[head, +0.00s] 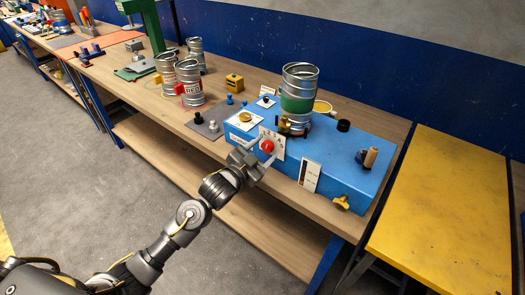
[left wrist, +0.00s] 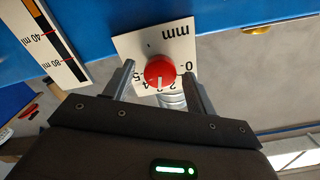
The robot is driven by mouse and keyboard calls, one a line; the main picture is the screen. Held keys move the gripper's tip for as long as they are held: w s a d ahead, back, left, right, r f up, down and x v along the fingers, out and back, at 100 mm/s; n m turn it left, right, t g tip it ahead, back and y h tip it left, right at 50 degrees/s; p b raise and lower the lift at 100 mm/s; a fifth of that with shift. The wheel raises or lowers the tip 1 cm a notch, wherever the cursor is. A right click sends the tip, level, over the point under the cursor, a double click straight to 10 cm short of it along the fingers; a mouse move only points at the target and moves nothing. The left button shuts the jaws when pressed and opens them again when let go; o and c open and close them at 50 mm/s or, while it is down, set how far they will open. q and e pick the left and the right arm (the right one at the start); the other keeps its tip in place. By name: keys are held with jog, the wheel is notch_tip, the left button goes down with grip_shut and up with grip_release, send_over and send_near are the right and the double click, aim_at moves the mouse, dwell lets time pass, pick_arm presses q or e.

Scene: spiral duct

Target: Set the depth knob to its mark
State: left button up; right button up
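The red depth knob (head: 268,146) sits on a white dial plate on the front of the blue machine (head: 340,165). In the left wrist view the red knob (left wrist: 160,70) shows a white pointer line toward the lower part of the picture, near the small digits. The plate (left wrist: 143,47) reads "mm" and "0", upside down; part of the scale is hidden by the knob and finger. My left gripper (head: 265,150) is open in front of the dial. Its fingers stand on either side of the knob, with visible gaps. My right gripper is not in view.
A metal duct with a green band (head: 297,104) stands on the machine. A black-and-orange scale plate (head: 310,173) and a yellow knob (head: 341,202) are on its front. More ducts (head: 188,88) stand behind. A yellow table (head: 450,200) is at right.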

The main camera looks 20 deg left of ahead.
pick_arm(q)
jog(key=b+v, duration=0.2)
jog(key=v, duration=0.8)
jog(key=shift+s+b, duration=0.35)
